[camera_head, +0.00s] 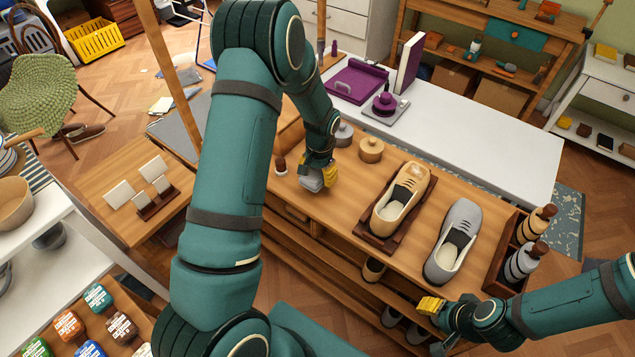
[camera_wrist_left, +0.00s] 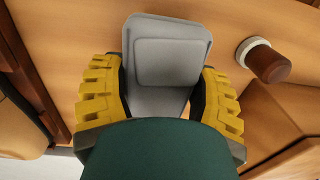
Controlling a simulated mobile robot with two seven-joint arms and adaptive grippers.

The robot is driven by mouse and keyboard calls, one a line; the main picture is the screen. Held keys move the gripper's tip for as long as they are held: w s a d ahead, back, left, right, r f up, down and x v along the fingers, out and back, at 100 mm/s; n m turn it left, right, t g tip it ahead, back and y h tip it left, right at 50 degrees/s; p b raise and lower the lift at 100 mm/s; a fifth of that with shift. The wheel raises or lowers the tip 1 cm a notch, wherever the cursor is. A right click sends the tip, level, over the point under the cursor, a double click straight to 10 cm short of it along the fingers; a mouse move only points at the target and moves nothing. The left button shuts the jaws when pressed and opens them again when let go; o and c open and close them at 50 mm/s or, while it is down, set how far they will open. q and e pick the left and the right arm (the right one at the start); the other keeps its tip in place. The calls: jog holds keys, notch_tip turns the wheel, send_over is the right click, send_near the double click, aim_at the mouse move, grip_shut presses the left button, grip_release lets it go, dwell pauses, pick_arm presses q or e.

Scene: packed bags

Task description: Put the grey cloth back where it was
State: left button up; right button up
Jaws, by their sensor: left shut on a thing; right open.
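The grey cloth (camera_wrist_left: 168,50) is a folded, rounded pad between the yellow fingers of my left gripper (camera_wrist_left: 160,95) in the left wrist view. In the head view the cloth (camera_head: 311,184) shows as a small grey patch beside the left gripper (camera_head: 321,178), over the left part of the wooden bench (camera_head: 345,215). I cannot tell whether the cloth touches the bench top. My right gripper (camera_head: 434,325) is open and empty at the bench's front edge, below the grey shoe (camera_head: 453,240).
A small brown-capped bottle (camera_wrist_left: 267,62) stands close to the cloth; it also shows in the head view (camera_head: 281,166). A round wooden tin (camera_head: 371,150) and a grey tin (camera_head: 343,134) stand behind. A tan shoe (camera_head: 397,200) sits on a dark tray. A bottle rack (camera_head: 497,268) is at right.

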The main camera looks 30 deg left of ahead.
aim_at(318, 182)
pick_arm(q)
jog(key=shift+f+b, duration=0.3)
jog(key=shift+f, duration=1.6)
jog(key=shift+f, duration=0.1)
jog(key=o, duration=1.3)
